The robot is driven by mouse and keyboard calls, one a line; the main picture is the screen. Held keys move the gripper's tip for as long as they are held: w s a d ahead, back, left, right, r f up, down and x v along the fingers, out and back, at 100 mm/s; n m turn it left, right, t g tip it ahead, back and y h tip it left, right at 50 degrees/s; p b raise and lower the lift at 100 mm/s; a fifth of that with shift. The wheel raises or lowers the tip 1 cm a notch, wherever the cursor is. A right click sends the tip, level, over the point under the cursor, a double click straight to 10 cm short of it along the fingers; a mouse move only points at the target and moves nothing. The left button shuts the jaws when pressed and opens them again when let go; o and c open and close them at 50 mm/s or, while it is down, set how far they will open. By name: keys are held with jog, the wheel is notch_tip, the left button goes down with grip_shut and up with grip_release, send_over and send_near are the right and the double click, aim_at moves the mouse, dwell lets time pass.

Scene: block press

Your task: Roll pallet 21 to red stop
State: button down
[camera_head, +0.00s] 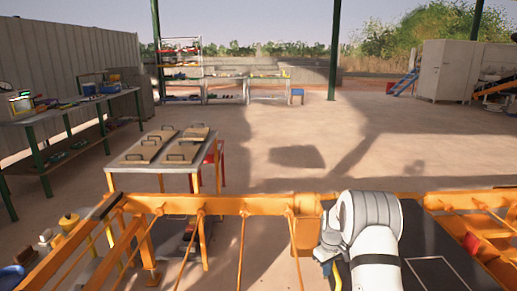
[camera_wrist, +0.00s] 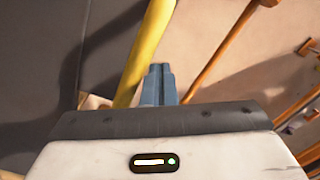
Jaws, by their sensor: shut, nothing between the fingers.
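My gripper (camera_head: 328,256) is low at the right of the middle in the head view, beside the orange rail frame (camera_head: 235,204). In the wrist view its blue-grey fingertips (camera_wrist: 158,84) are together with nothing between them. They are close to a yellow bar (camera_wrist: 147,48); I cannot tell whether they touch it. No number 21 can be read, so I cannot pick out pallet 21. A small red piece (camera_head: 471,243) shows at the right of the frame; I cannot tell whether it is the red stop.
Several wooden boards with handles (camera_head: 150,150) lie on a table beyond the rail. A dark panel with a white outline (camera_head: 438,270) is at lower right. A long workbench (camera_head: 70,112) stands at left. The floor beyond the rail is mostly clear.

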jog(key=shift+d, duration=4.9)
jog(key=shift+a, duration=1.05)
notch_tip(320, 180, up, 10)
jog(key=p, duration=0.5)
